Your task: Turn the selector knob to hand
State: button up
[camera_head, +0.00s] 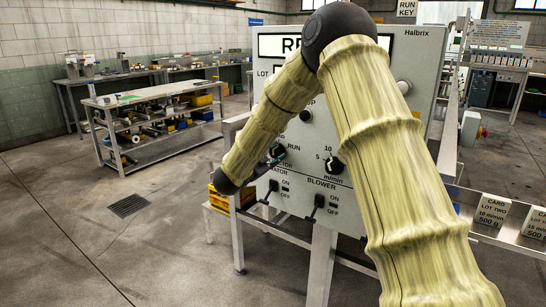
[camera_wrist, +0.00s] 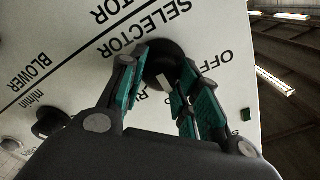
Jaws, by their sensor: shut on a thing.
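A white mark shows on the knob between the fingers. OFF is readable beside the knob; other lettering is partly covered by the fingers, and I cannot read HAND. In the head view, the knob (camera_head: 278,151) and my gripper (camera_head: 268,163) show small near the word RUN, partly hidden by my arm.
The m/min dial (camera_head: 334,165) is right of the selector on the panel (camera_head: 405,48). The vibrator switch (camera_head: 270,190) and blower switch (camera_head: 317,205) are below. A card block (camera_head: 492,210) stands on the rail at right. Open floor lies left.

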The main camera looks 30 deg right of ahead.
jog(key=o, duration=1)
jog(key=shift+a, duration=0.1)
jog(key=v, duration=1.1)
jog(key=shift+s+a, duration=0.15)
jog(key=shift+a, duration=0.25)
